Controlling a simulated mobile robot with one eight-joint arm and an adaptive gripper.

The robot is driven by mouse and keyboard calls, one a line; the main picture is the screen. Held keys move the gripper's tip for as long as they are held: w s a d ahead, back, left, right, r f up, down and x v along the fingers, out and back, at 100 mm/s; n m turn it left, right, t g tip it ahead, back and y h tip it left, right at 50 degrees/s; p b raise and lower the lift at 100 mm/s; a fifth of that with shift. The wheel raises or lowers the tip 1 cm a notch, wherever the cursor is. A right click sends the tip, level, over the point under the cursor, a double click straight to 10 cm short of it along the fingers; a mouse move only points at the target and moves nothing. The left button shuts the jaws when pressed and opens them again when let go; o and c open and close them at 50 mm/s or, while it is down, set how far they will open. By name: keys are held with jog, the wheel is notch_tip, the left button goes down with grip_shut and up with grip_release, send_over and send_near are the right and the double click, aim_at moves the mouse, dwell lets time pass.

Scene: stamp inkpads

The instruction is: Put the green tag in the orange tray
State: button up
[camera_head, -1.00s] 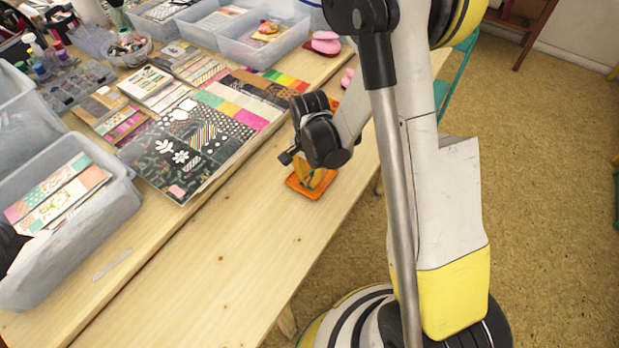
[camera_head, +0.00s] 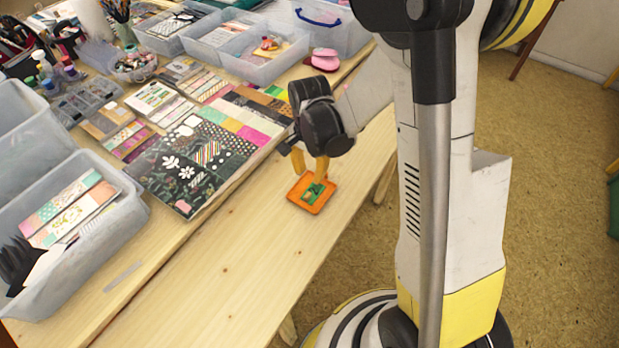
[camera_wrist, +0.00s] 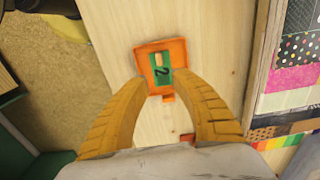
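The orange tray (camera_head: 299,189) is a small square with a raised rim, lying on the wooden table near its right edge. The green tag (camera_head: 314,189) lies inside it. In the wrist view the tag (camera_wrist: 161,78) shows a dark "2" and a paler patch, within the rim of the tray (camera_wrist: 142,62). My gripper (camera_head: 310,178) is just above the tray. In the wrist view its yellow fingers (camera_wrist: 162,80) are spread apart, one to each side of the tag, with nothing between them that looks gripped. The right finger overlaps the tray's edge in this view.
Patterned paper sheets (camera_head: 192,158) lie left of the tray. Clear plastic bins stand at the far end (camera_head: 262,68) and at the left (camera_head: 120,210). A pink item (camera_head: 323,60) sits behind. The table in front of the tray is clear.

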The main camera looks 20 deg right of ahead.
jog(key=s+r+n+t, duration=0.3)
jog(key=s+r+n, duration=0.2)
jog(key=r, duration=0.6)
jog(key=s+r+n+t, duration=0.4)
jog(key=s+r, duration=0.3)
jog(key=r, duration=0.3)
jog(key=shift+s+r+n, duration=0.35)
jog(key=shift+r+n, duration=0.05)
jog(key=shift+n, duration=0.5)
